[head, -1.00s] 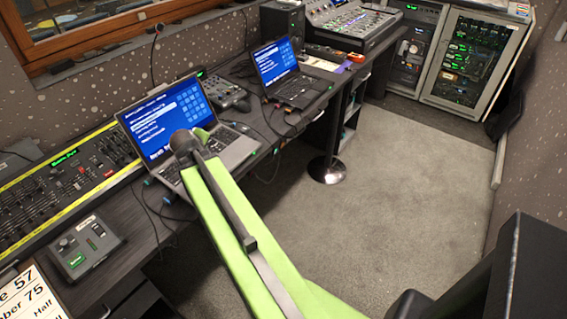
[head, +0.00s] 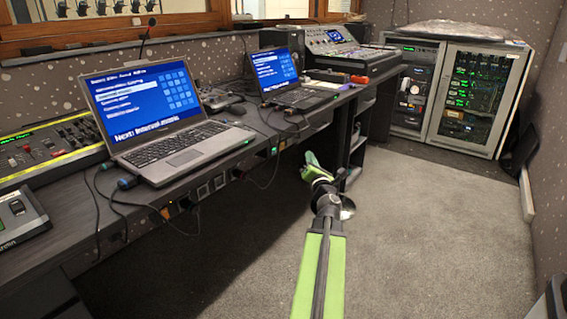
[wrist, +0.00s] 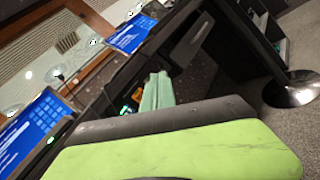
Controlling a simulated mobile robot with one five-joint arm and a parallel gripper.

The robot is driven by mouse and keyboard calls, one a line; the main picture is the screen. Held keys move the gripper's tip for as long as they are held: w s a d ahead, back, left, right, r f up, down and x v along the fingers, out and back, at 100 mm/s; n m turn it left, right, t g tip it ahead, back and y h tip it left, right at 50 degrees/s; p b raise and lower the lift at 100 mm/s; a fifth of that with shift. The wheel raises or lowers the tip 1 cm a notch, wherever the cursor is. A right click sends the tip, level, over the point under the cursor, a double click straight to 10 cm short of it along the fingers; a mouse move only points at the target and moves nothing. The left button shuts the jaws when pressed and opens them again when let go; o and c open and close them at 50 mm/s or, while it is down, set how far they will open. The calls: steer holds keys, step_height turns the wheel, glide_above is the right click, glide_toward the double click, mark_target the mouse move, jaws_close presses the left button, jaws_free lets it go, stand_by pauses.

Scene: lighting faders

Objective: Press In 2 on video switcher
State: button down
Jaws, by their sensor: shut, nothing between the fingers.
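No label reading In 2 is legible, and I cannot tell for sure which device is the video switcher. A small dark control unit (head: 218,99) sits on the desk behind the near laptop, partly hidden by it. A small grey box with buttons (head: 17,220) is cut off at the left edge of the head view. My gripper (head: 309,160) is shut and empty. In the head view it appears in front of the desk's front side, over the floor area, apart from both devices.
The near laptop (head: 160,135) and the far laptop (head: 278,70) stand open on the long dark desk (head: 75,208). Cables hang over its front edge. A fader console (head: 50,150) is at left, a mixer (head: 340,50) farther back, and racks (head: 478,95) at back right.

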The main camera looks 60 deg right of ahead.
mark_target(282, 146)
steer(key=shift+r, duration=0.1)
steer(key=shift+w, duration=0.15)
steer(key=w, duration=0.8)
steer(key=shift+w, duration=0.35)
stand_by(1.8)
steer(key=shift+w, duration=0.4)
steer(key=shift+w, duration=0.3)
stand_by(0.4)
steer(key=shift+s, duration=0.75)
